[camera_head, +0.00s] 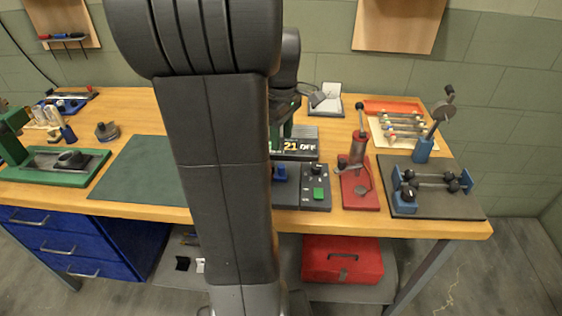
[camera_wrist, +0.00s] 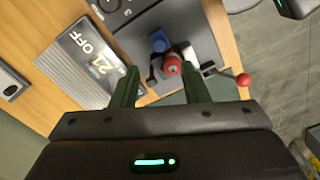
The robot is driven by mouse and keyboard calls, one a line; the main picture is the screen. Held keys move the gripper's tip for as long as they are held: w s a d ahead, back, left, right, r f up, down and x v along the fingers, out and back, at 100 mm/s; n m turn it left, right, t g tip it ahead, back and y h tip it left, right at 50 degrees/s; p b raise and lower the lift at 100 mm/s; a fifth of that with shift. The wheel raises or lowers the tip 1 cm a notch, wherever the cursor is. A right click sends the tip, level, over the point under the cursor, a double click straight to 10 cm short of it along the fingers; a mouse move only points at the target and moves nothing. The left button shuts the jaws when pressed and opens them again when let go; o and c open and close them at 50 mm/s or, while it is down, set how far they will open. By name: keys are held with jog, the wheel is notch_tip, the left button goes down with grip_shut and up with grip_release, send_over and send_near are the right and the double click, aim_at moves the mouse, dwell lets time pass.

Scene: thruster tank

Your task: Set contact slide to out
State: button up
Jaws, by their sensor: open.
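In the wrist view my gripper (camera_wrist: 163,80) is open, its two green fingers spread. A round red knob (camera_wrist: 172,65) on a dark mount shows between and just beyond the fingertips; I cannot tell whether they touch it. A blue block (camera_wrist: 159,41) stands beside the knob on a dark plate (camera_wrist: 196,33). A lever with a red ball end (camera_wrist: 243,80) sticks out to the right. No label shows which part is the contact slide. In the head view my arm hides most of this fixture; a blue part (camera_head: 280,172) shows at its right edge.
A display reading "21 OFF" (camera_head: 295,147) stands behind the fixture; it also shows in the wrist view (camera_wrist: 85,60). A control box with a green button (camera_head: 318,193) and a red-based press (camera_head: 358,185) stand to the right. A green mat (camera_head: 140,168) lies clear at left.

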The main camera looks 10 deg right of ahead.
aim_at(281, 166)
notch_tip(281, 166, down, 10)
jog(key=shift+r, duration=0.1)
jog(key=shift+c, duration=0.4)
grip_shut()
